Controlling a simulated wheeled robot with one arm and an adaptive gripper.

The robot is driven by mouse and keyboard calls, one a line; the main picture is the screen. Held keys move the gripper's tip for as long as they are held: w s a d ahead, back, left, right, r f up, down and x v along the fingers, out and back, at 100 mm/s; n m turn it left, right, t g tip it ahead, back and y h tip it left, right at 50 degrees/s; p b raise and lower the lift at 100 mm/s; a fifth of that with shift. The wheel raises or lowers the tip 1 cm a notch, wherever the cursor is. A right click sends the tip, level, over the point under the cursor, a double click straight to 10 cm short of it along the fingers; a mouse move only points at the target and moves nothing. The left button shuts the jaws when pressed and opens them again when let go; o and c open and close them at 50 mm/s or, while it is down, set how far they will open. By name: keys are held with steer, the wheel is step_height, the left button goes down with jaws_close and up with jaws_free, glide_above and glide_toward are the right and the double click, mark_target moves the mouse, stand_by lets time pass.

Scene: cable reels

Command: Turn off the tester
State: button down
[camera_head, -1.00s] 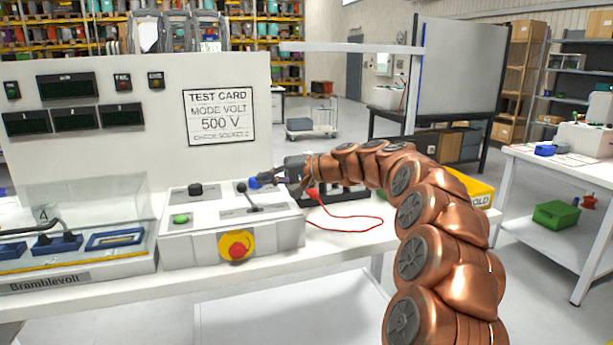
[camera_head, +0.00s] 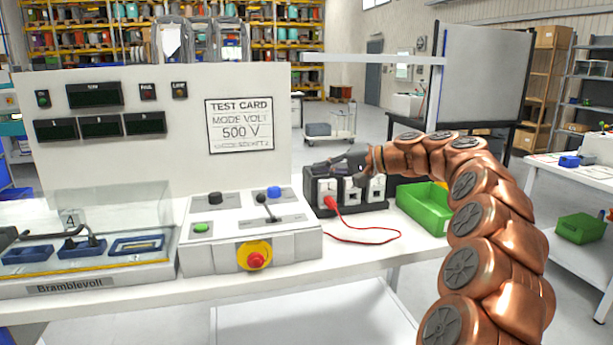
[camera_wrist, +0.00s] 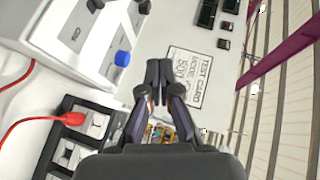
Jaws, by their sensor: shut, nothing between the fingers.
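The tester's white panel (camera_head: 160,140) stands upright with dark displays (camera_head: 95,95) and a test card reading "MODE VOLT 500 V" (camera_head: 240,125). The control box (camera_head: 210,255) in front carries a black knob (camera_head: 215,198), a blue knob (camera_head: 274,192), a lever (camera_head: 266,206), a green button (camera_head: 201,228) and a red stop button on yellow (camera_head: 256,260). My gripper (camera_head: 314,169) is shut and empty, right of the blue knob and above the socket block (camera_head: 350,207). In the wrist view, my gripper (camera_wrist: 157,68) is apart from the blue knob (camera_wrist: 122,58).
A red plug and lead (camera_head: 332,203) run from the socket block across the bench. A green bin (camera_head: 425,208) stands right of the block, near my arm. A clear-covered test bay (camera_head: 90,215) is at the left.

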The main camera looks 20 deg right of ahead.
steer(key=shift+s+d+r, duration=0.5)
steer(key=shift+s+d, duration=0.1)
stand_by(0.4)
steer(key=s+a+f+n+g+h, duration=0.15)
steer(key=s+a+f+g, duration=0.3)
steer(key=s+a, duration=0.45)
steer(key=s+a+f+n+g+h, duration=0.1)
steer(key=s+a+f+n+g, duration=0.15)
steer(key=s+a+f, duration=0.45)
steer(key=s+a+f+g+h, duration=0.1)
steer(key=s+a+f, duration=0.1)
steer(key=s, duration=0.3)
steer(key=s+a+f+g+h, duration=0.1)
steer(key=s+a+f+h, duration=0.15)
steer(key=s, duration=0.35)
steer(key=s+d+f+n+g+h, duration=0.1)
steer(key=s+d+f+g+h, duration=0.15)
steer(key=s+d+f, duration=0.6)
steer(key=s+d+f+n+g+h, duration=0.1)
steer(key=s+f+h, duration=0.25)
steer(key=s, duration=0.95)
step_height(320, 180, up, 15)
steer(key=t+p, duration=0.1)
steer(key=p, duration=1.3)
steer(key=shift+w+r, duration=0.15)
steer(key=shift+w, duration=0.1)
